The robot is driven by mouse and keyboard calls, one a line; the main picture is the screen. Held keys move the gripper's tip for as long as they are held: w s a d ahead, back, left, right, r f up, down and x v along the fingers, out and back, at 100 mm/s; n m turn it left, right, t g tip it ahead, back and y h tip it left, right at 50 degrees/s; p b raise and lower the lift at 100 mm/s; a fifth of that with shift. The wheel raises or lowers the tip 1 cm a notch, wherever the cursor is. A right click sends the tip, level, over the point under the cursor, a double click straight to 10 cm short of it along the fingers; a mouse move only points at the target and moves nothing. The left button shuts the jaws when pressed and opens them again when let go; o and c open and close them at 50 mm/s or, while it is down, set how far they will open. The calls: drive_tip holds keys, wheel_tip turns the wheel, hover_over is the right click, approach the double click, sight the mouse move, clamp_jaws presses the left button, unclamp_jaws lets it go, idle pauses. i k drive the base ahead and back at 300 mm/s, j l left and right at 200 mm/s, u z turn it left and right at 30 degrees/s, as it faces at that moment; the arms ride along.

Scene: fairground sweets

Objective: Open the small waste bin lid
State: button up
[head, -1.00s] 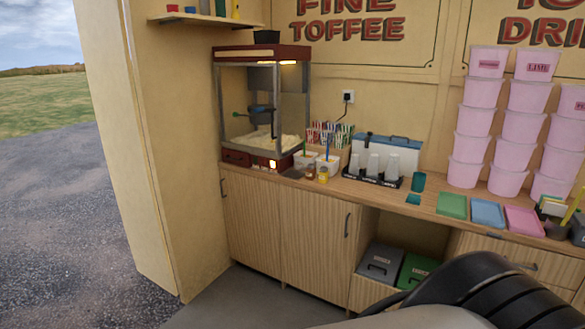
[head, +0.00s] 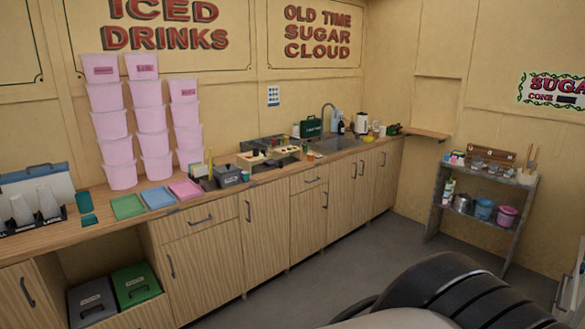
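A grey bin (head: 92,301) and a green bin (head: 136,285) stand side by side in the open bay under the counter, at the lower left of the head view. Both have flat lids that look shut, with a dark handle and a small label too small to read. I cannot tell which, if either, is the small waste bin. A small dark grey lidded box (head: 229,176) sits on the counter and looks closed. My gripper is not in view; only a dark part of my own arm shows at the lower right.
The wooden counter (head: 300,171) runs along the back wall, with pink tub stacks (head: 119,150), coloured trays (head: 127,207) and a sink tap (head: 327,115). A shelf rack (head: 487,215) stands right. The grey floor (head: 290,300) before the cupboards looks clear.

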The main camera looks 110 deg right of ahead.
sight(228, 168)
drive_tip(key=z, duration=3.3)
drive_tip(key=i, duration=0.6)
drive_tip(key=i+j+z, duration=0.1)
drive_tip(key=i, duration=0.5)
drive_tip(key=i+j, duration=0.1)
drive_tip(key=i, duration=0.5)
drive_tip(key=i+j, duration=0.1)
drive_tip(key=i, duration=0.5)
drive_tip(key=i+j+z, duration=0.1)
drive_tip(key=i, duration=0.55)
drive_tip(key=i+j, duration=0.15)
drive_tip(key=i, duration=0.45)
drive_tip(key=l+z, duration=0.05)
